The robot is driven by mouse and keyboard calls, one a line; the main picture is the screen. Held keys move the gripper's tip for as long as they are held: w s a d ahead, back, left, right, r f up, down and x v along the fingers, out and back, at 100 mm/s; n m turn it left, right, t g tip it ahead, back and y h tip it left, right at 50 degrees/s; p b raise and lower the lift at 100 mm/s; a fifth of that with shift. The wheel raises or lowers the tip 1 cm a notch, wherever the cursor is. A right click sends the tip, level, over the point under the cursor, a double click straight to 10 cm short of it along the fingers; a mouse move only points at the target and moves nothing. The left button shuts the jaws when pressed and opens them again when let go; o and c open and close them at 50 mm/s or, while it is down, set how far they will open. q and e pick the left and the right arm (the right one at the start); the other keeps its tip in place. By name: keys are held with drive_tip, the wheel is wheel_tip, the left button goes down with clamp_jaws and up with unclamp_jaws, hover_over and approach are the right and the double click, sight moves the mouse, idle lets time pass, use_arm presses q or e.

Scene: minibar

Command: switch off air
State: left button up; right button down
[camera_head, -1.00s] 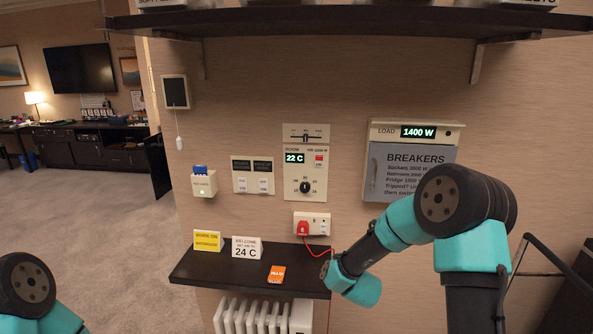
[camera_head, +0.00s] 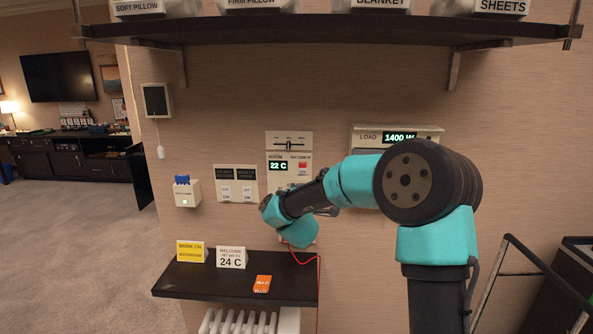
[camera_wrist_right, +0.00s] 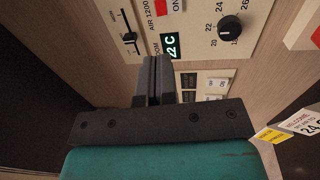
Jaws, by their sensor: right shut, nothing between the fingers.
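The wall control panel (camera_head: 289,140) has a slider at its top, a green 22 C display (camera_head: 278,166) and a small red switch (camera_head: 302,165) beside it. My right arm covers the panel's lower part and its knob in the head view. In the right wrist view, the red switch (camera_wrist_right: 162,7) is at the top edge, between the AIR 1200 label and the word ON. The knob (camera_wrist_right: 229,28) is to its right. My right gripper (camera_wrist_right: 157,62) is shut and empty, its tips just below the display in that view; contact cannot be told. My left gripper is out of view.
The load box (camera_head: 440,131) reads 1400 W and is partly behind my right arm. Two labelled switches (camera_head: 237,190) are left of the panel. A dark shelf (camera_head: 225,285) below holds cards; another shelf (camera_head: 320,30) hangs above.

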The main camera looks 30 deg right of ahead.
sight(303, 165)
drive_tip(key=shift+w, duration=0.1)
drive_tip(key=x, duration=1.4)
drive_tip(key=shift+a, duration=0.1)
drive_tip(key=shift+d, duration=0.3)
drive_tip(key=shift+w+a, duration=0.15)
drive_tip(key=shift+a, duration=0.15)
drive_tip(key=shift+s, duration=0.2)
drive_tip(key=s+a+r, duration=0.1)
drive_tip(key=s+a, duration=0.6)
drive_tip(key=s, duration=0.4)
drive_tip(key=shift+s+a+r, duration=0.2)
drive_tip(key=shift+s+r, duration=0.05)
drive_tip(key=shift+r, duration=0.1)
